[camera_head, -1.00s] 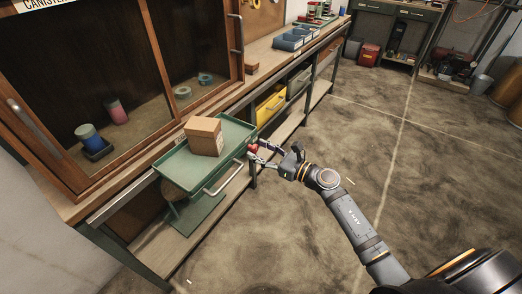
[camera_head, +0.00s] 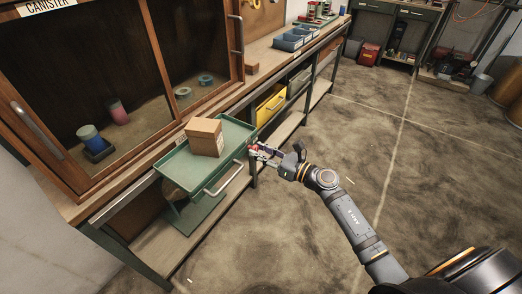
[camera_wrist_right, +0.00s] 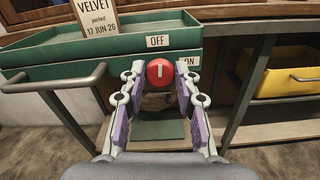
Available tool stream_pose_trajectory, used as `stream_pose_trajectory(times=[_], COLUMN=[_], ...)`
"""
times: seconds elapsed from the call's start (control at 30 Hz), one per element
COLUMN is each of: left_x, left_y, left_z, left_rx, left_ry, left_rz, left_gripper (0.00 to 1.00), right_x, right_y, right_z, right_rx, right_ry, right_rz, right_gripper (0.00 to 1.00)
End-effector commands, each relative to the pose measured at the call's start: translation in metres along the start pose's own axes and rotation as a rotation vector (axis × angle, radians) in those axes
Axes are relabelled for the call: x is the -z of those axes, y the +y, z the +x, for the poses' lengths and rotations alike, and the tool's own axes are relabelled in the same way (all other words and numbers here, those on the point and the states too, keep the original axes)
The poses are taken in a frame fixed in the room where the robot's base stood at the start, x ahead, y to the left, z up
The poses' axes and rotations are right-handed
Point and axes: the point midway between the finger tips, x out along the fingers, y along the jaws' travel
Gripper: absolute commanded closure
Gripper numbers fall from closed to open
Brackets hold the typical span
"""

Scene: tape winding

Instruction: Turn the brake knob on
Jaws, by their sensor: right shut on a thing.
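The brake knob (camera_wrist_right: 160,70) is round and red with a white bar that stands upright, toward the OFF label (camera_wrist_right: 157,41). The ON label (camera_wrist_right: 189,62) is to the right of the knob, partly hidden by a fingertip. The knob sits at the right end of the green tray cart (camera_head: 229,135). My right gripper (camera_wrist_right: 160,78) is shut on the knob, one finger on its left and one on its right. In the head view the right gripper (camera_head: 257,151) mostly covers the knob. My left gripper is out of view.
A cardboard box (camera_head: 205,136) stands on the tray, and a metal handle (camera_head: 223,179) runs along the tray's front. A yellow drawer bin (camera_head: 270,105) is under the bench behind the gripper. A wooden glass-fronted cabinet stands left. The floor to the right is clear.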

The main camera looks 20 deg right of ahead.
Motion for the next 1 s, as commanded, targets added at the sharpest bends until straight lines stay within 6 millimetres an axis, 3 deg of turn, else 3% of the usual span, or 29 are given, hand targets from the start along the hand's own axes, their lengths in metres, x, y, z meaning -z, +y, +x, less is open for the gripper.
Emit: stream_pose_trajectory(times=[0.6, 1.0], left_x=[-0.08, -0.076], left_y=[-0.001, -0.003], left_z=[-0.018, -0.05], left_rx=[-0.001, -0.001], left_ry=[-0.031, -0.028], left_rz=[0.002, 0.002], left_gripper=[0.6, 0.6], right_x=[-0.004, -0.003], right_y=[-0.002, -0.002], right_z=[0.0, 0.0], right_rx=[0.002, 0.001], right_ry=[0.001, 0.0], right_rz=[0.558, 0.939], right_gripper=[1.0, 1.0])
